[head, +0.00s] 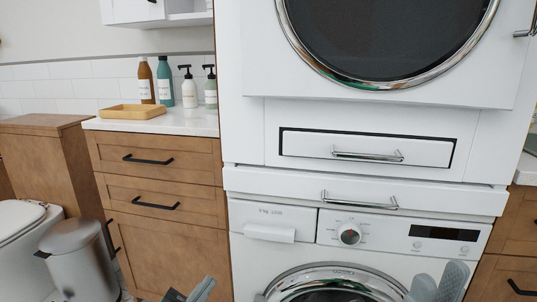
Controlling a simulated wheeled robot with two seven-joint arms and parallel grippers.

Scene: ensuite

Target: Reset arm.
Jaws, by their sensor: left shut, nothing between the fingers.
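My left gripper (188,294) shows only at the bottom edge of the head view, in front of the wooden cabinet. It is shut with nothing in it, and most of it is cut off by the frame. My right gripper (438,284) shows at the bottom right, in front of the lower washing machine (270,262). Its two grey fingers stand close together, and I cannot tell whether they are open or shut. I see nothing held in it. The rest of both arms is out of view.
A dryer (390,40) stands above the washer, with handled drawers (365,150) between. Left is a wooden cabinet (165,205) with bottles (189,88) and a wooden tray (132,111) on its counter. A bin (78,255) and toilet (25,225) stand further left.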

